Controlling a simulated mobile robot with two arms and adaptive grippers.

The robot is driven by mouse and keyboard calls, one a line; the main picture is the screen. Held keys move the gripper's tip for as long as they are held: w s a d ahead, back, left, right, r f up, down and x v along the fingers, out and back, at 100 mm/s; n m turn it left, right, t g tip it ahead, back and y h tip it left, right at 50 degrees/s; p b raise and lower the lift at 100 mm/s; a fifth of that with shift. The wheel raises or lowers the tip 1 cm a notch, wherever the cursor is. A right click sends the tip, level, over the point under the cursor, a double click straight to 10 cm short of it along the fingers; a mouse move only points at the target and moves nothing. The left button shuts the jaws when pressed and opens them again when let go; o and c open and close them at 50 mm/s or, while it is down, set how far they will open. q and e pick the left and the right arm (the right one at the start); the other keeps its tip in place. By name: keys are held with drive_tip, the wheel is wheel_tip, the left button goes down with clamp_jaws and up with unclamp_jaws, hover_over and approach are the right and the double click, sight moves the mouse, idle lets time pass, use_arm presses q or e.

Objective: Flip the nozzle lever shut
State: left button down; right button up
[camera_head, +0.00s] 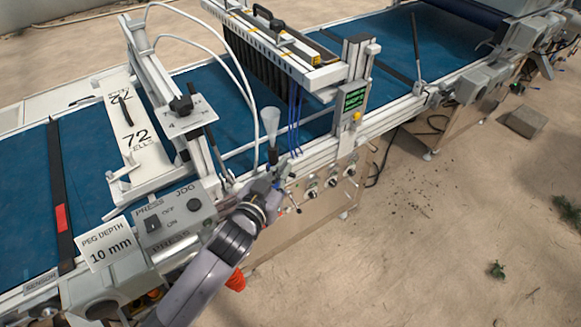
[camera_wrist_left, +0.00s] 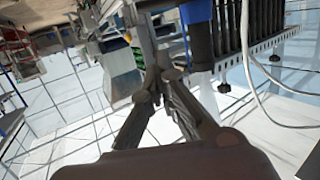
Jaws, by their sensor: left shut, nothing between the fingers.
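My left gripper (camera_head: 277,181) reaches in from the bottom of the head view to the seeder's front rail, beside the valve panel (camera_head: 322,185). Its fingers are shut with nothing between them; the closed fingertips (camera_wrist_left: 156,72) also show in the left wrist view. Several small knobs and valves sit on the panel just right of the fingertips. I cannot tell which small part is the nozzle lever or whether the fingers touch it; the gripper may cover it. My right gripper is not in view.
A clear funnel (camera_head: 270,122) stands just above the gripper, with white hoses and blue tubes (camera_head: 295,115) close by. The press switch box (camera_head: 172,218) is to the left. A green display (camera_head: 354,99) stands to the right. The floor in front is open.

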sight(291, 176)
use_arm(q)
drive_tip(key=w+f, duration=0.1)
drive_tip(key=w+d+f+p, duration=0.1)
drive_tip(key=w, duration=0.1)
drive_tip(key=w+d+f, duration=0.1)
drive_tip(key=shift+w+f, duration=0.2)
drive_tip(key=shift+f, duration=0.1)
drive_tip(key=shift+s+a+f, duration=0.15)
drive_tip(key=shift+f, duration=0.05)
drive_tip(key=shift+p, duration=0.3)
